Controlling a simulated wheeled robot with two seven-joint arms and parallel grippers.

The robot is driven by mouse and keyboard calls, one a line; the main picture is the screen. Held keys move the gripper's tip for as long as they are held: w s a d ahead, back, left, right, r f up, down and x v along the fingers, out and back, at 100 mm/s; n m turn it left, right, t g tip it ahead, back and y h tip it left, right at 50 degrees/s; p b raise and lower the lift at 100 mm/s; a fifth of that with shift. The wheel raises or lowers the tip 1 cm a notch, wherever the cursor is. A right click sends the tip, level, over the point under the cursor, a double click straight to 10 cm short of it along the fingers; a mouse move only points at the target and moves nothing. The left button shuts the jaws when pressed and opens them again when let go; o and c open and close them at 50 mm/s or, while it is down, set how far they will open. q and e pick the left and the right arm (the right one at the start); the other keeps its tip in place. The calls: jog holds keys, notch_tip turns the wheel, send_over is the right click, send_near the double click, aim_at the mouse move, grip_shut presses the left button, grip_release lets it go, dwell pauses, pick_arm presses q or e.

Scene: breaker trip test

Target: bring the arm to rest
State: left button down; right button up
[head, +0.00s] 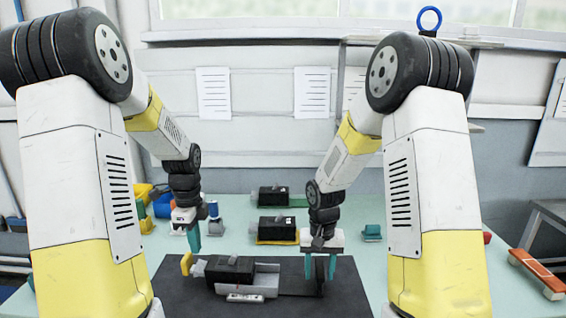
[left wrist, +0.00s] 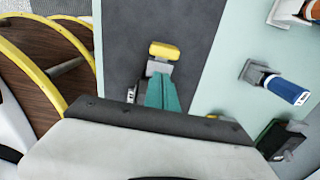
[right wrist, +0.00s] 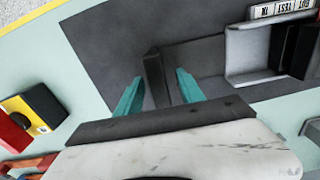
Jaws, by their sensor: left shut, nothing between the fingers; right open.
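A black breaker (head: 231,268) sits in a grey test jig (head: 262,283) on a dark mat (head: 180,300). A yellow-tipped lever (head: 187,262) stands at the jig's left end; it also shows in the left wrist view (left wrist: 164,50). My left gripper (head: 194,240) is shut and empty, its teal fingertips (left wrist: 162,92) close to the lever; contact cannot be told. My right gripper (head: 320,270) is open at the jig's right end. In the right wrist view its fingers (right wrist: 158,98) stand on either side of a dark upright block (right wrist: 155,78), with gaps showing.
Two more black breakers, one on a green base (head: 272,196) and one on a yellow base (head: 277,228), lie behind the jig. A blue-handled stamp (left wrist: 287,92) stands near my left gripper. A small teal block (head: 372,232) sits right. An orange-topped rail (head: 537,270) is far right.

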notch_tip(320, 180, up, 9)
jog(key=shift+r, duration=0.55)
pick_arm(q)
jog(key=s+d+r+n+t+h, duration=0.1)
jog(key=s+d+r+n+t, duration=0.2)
jog(key=s+r+n, duration=0.6)
jog(key=s+d+r+n+t+h, duration=0.1)
jog(key=s+d+r+n+t, duration=0.2)
jog(key=s+d+r+n, duration=0.3)
jog(key=s+r+n, duration=0.3)
jog(key=shift+s+d, duration=0.3)
pick_arm(e)
jog(key=s+d+r+t+y, duration=0.1)
jog(key=s+d+r+t, duration=0.1)
jog(key=s+r, duration=0.6)
jog(key=s+d+r+n+t+y, duration=0.1)
jog(key=s+r+t, duration=0.3)
jog(key=s+r, duration=0.4)
jog(key=shift+s+d, duration=0.6)
jog(key=shift+d, duration=0.1)
